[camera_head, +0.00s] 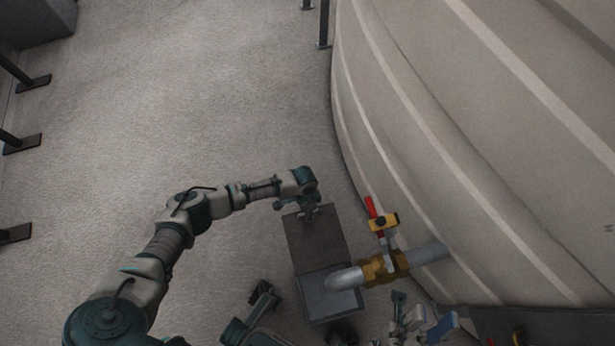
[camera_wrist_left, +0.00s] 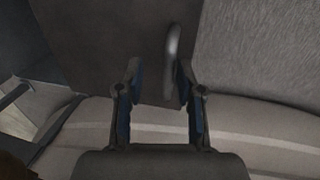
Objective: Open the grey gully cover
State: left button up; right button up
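The grey gully cover (camera_head: 309,241) is a flat dark plate at the lower middle of the head view, beside the tank. In the left wrist view the dark plate (camera_wrist_left: 105,40) fills the upper middle, with a pale bar handle (camera_wrist_left: 173,60) on it. My left gripper (camera_head: 309,212) is over the cover's far end. In its wrist view my left gripper (camera_wrist_left: 160,85) has its fingers apart, with the handle between them, closer to the right finger. Whether they touch it I cannot tell. My right gripper (camera_head: 420,317) is at the bottom, right of the gully, with fingers apart and empty.
A lighter grey gully box (camera_head: 328,300) lies at the near end of the cover. A pipe (camera_head: 347,279) with a brass valve (camera_head: 384,267) and red lever (camera_head: 371,206) reaches over it from the large tank (camera_head: 440,150). Open floor (camera_head: 180,110) lies to the left.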

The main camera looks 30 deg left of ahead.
pick_arm(q)
jog(key=shift+w+a+r, duration=0.1)
jog(key=shift+a+r, duration=0.1)
jog(key=shift+r, duration=0.1)
notch_tip(320, 180, up, 11)
jog(key=w+a, duration=0.1)
jog(key=shift+w+a, duration=0.15)
jog(key=shift+w, duration=0.15)
